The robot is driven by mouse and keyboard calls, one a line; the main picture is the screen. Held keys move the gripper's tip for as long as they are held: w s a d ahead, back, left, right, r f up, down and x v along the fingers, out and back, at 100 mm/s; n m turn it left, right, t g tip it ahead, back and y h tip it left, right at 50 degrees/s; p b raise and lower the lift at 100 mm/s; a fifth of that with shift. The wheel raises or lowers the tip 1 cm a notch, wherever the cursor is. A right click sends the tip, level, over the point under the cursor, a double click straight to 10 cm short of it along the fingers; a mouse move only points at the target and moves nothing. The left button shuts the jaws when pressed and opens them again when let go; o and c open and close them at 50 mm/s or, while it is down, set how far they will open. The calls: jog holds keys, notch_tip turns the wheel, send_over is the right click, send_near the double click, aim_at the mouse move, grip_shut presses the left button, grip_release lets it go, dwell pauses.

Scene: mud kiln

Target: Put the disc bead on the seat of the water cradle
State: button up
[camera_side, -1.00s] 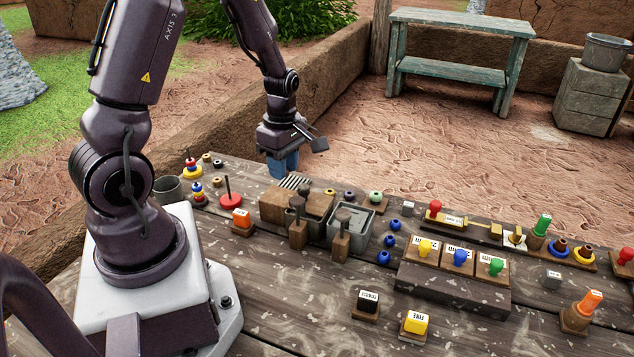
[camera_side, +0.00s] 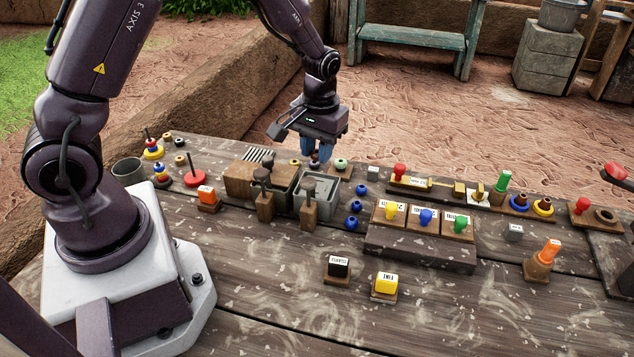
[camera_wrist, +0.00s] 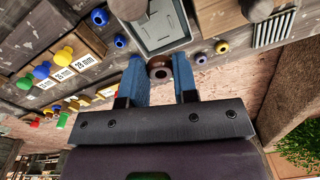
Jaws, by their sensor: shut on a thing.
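My gripper (camera_side: 315,158) is over the far edge of the table, behind the grey basin, with its blue fingers pointing down. It is shut on the disc bead (camera_wrist: 160,72), a small brown bead with a dark hole, which shows between the fingertips in the wrist view. In the side view the fingers mostly hide it. The grey basin (camera_side: 338,193), which looks like the water cradle, stands just in front of the gripper and also shows in the wrist view (camera_wrist: 168,49). I cannot make out its seat clearly.
A yellow bead (camera_side: 295,162) and a green bead (camera_side: 341,164) sit near the fingers. A purple bead (camera_wrist: 197,60) is close by.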

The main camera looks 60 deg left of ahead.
aim_at(317, 178)
jog(key=shift+f, duration=3.5)
jog(key=shift+f, duration=0.15)
jog(key=o, duration=0.9)
jog(key=r, duration=1.2)
jog(key=shift+w+d+r, duration=0.1)
jog(key=shift+d, duration=0.15)
jog(key=s+d+r+m+t, duration=0.2)
jog(key=s+r, duration=0.3)
jog(key=s, duration=0.1)
jog(key=s+d+r+m+t, duration=0.2)
jog(key=s+r, duration=0.4)
jog(key=s+d+r+m+t, duration=0.1)
jog(key=s+d+r+m, duration=0.1)
jog(key=s+r, duration=0.3)
jog(key=shift+s+d+r+t+h, duration=0.3)
jog(key=shift+s+r+t, duration=0.1)
jog(key=shift+r, duration=0.15)
